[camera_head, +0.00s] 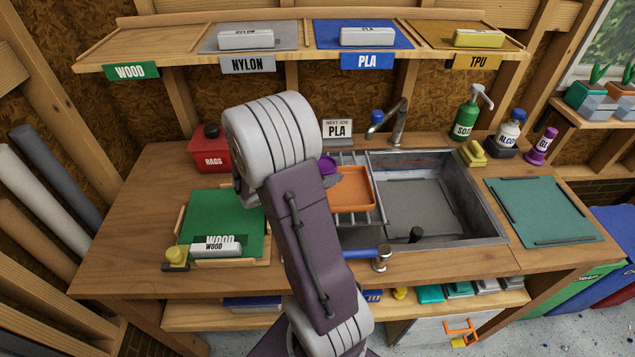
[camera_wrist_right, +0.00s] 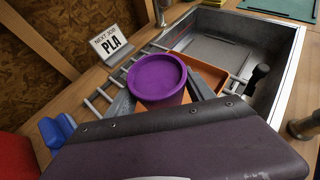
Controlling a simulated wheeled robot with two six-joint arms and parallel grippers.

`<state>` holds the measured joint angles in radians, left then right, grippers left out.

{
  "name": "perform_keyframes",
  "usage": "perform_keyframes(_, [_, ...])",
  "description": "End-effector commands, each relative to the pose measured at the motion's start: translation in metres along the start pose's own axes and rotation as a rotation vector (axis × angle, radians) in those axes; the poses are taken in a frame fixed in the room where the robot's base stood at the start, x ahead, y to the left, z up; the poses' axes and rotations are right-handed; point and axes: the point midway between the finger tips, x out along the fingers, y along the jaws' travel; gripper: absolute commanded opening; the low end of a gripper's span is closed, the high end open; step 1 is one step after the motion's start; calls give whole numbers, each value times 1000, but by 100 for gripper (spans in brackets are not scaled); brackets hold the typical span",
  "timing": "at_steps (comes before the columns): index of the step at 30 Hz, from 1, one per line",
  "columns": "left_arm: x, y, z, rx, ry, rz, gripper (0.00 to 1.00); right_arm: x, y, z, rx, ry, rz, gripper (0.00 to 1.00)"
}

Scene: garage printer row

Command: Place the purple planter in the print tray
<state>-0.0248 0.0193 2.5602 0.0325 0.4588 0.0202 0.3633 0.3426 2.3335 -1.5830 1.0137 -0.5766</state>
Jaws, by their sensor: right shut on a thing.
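The purple planter (camera_head: 327,162) shows beside my right arm in the head view, mostly hidden by it. In the right wrist view the round purple planter (camera_wrist_right: 158,80) sits between the two grey fingers of my right gripper (camera_wrist_right: 160,97), which is shut on it. An orange tray (camera_head: 352,190), seemingly the print tray, lies on the metal rack over the left of the sink. Its orange rim also shows behind the planter in the wrist view (camera_wrist_right: 210,75). The planter is at the tray's left end; I cannot tell whether it touches the tray. My left gripper is not in view.
A sink basin (camera_head: 425,205) lies right of the tray, with a tap (camera_head: 398,122) behind. A PLA sign (camera_head: 338,130) stands behind the rack. A red rags box (camera_head: 209,152) and a green mat (camera_head: 205,215) are to the left. A teal mat (camera_head: 540,210) lies right.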

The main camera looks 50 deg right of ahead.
Motion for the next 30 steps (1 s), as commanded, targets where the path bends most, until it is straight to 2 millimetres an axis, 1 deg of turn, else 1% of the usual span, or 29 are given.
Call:
perform_keyframes(1, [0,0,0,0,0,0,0,2,10,-6,-3,0,1,21])
perform_keyframes(3, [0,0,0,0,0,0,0,4,20,-11,-1,0,1,21])
perform_keyframes(6, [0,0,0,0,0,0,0,4,27,-14,1,0,0,21])
perform_keyframes(8, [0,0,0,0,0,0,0,5,28,-14,2,0,0,21])
perform_keyframes(10, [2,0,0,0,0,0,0,7,27,-19,0,0,-1,21])
perform_keyframes(13, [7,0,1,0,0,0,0,17,27,-37,-4,2,-2,21])
perform_keyframes(16, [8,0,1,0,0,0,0,23,28,-48,-3,1,-2,21])
perform_keyframes(24, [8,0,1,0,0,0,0,24,28,-50,1,0,0,21])
perform_keyframes(28, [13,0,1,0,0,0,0,26,28,-54,1,0,0,21])
perform_keyframes(29, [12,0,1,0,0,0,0,26,28,-54,1,0,0,64])
perform_keyframes(30, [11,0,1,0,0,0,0,25,28,-53,1,0,0,71])
